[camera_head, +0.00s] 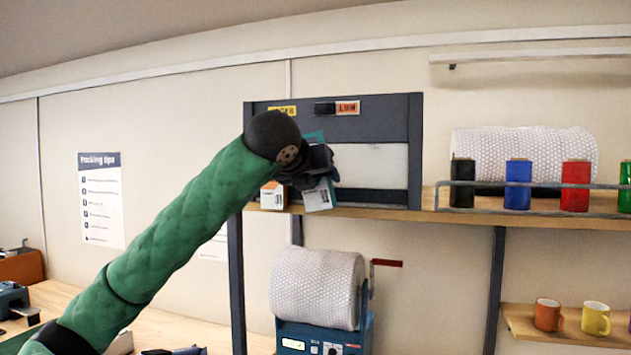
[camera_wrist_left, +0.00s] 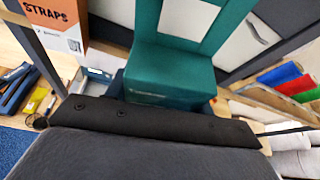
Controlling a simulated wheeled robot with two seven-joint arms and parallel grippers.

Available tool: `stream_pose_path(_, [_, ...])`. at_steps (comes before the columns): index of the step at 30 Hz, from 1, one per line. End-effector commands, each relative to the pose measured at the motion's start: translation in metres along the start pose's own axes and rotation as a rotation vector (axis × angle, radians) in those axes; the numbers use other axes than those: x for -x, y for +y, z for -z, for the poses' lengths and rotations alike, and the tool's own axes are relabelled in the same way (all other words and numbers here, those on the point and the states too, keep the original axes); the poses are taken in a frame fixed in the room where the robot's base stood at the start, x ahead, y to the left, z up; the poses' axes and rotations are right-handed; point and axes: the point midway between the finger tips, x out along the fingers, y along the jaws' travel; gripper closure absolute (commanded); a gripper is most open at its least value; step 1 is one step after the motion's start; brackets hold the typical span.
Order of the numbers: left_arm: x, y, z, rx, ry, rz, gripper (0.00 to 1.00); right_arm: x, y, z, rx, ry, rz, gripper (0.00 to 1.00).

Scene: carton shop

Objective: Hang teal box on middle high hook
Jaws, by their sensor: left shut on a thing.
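The teal box (camera_head: 314,137) is mostly hidden behind my left gripper (camera_head: 318,166) in the head view, with teal edges showing above and below it. The gripper is shut on the box, in front of the dark-framed rack panel (camera_head: 390,108). In the left wrist view the teal box (camera_wrist_left: 170,75) fills the upper middle, with a pale window in its upright panel. The dark gripper body covers the lower part of that view. I cannot make out the hooks, and whether the box touches one is hidden. My right gripper is not in view.
An orange and white straps box (camera_wrist_left: 62,22) is close to the left of the teal box; it also shows in the head view (camera_head: 272,196). A wooden shelf (camera_head: 400,213) runs below the panel. Colored spools, one of them blue (camera_head: 518,185), stand at right. A bubble-wrap roll (camera_head: 318,287) is below.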

Motion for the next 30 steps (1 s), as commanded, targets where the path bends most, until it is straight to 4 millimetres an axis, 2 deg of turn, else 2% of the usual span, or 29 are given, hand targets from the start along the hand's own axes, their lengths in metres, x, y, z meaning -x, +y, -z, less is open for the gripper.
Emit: stream_pose_path(30, [-0.047, 0.001, -0.015, 0.001, 0.001, 0.000, 0.72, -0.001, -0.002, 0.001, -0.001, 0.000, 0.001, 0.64])
